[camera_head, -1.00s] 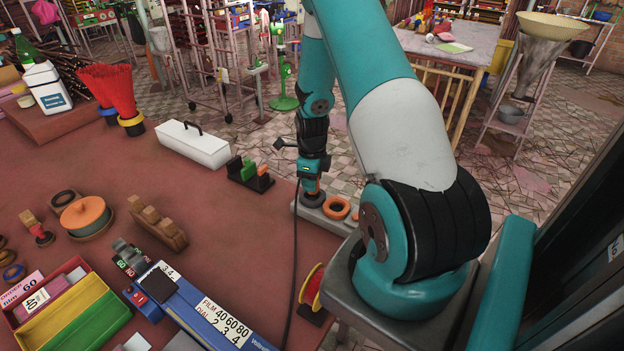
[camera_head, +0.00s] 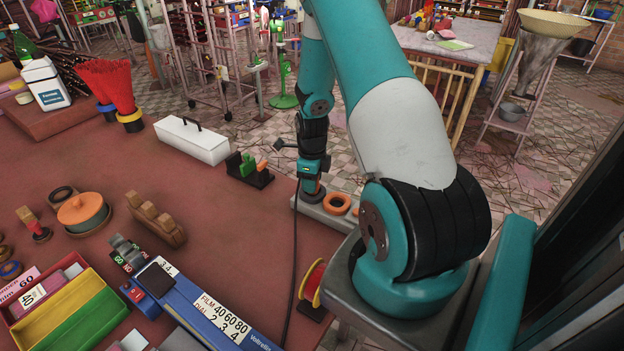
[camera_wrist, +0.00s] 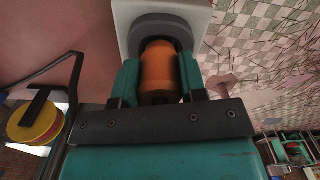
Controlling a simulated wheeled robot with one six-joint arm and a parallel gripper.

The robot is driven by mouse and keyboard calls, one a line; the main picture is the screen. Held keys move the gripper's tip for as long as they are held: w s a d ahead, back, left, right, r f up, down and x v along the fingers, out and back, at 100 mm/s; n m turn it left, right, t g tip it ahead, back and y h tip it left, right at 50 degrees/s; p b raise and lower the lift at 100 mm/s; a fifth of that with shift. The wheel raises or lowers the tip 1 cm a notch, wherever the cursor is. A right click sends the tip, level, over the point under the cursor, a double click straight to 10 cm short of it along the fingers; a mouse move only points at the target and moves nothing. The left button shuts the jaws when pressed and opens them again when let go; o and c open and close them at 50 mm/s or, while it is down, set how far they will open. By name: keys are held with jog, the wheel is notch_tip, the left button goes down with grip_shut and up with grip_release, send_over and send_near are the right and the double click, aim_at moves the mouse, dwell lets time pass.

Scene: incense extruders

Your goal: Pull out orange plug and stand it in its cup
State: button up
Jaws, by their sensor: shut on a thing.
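My gripper (camera_wrist: 160,80) is shut on the orange plug (camera_wrist: 158,66), with one teal finger on each side of it. The far end of the plug meets a dark grey ring-shaped cup (camera_wrist: 147,22) on a pale block (camera_wrist: 122,14). I cannot tell how deep the plug sits in it. In the head view my gripper (camera_head: 311,187) points down at the left part of the pale grey block (camera_head: 306,208), and the plug is hidden there. An orange ring-shaped cup (camera_head: 327,201) with a dark middle is just right of my gripper on the same block.
A black rack (camera_head: 250,177) with green and orange parts stands left of my gripper. A white lidded box (camera_head: 205,148) is behind it. A yellow and red spool (camera_head: 313,283) stands at the table's front right. A cable hangs beside my arm. The middle of the table (camera_head: 235,220) is clear.

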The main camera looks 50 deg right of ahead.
jog(key=shift+f+b, duration=0.3)
jog(key=shift+f, duration=0.2)
jog(key=o, duration=1)
jog(key=shift+r, duration=0.15)
notch_tip(320, 180, up, 17)
jog(key=b, duration=0.3)
jog(key=a+r+n+t+y, duration=0.1)
jog(key=a+r+n, duration=0.3)
jog(key=a+n, duration=0.6)
jog(key=a+r+n+y, duration=0.1)
jog(key=a+r+n, duration=0.2)
jog(key=a+n, duration=0.7)
jog(key=s+a+r+n+g+y, duration=0.1)
jog(key=s+a+r+n+y, duration=0.1)
jog(key=s+a+n, duration=1.3)
jog(key=a+r+n, duration=0.1)
jog(key=a+n, duration=0.2)
jog(key=n, duration=0.1)
jog(key=shift+s+r, duration=0.15)
jog(key=shift+r, duration=0.05)
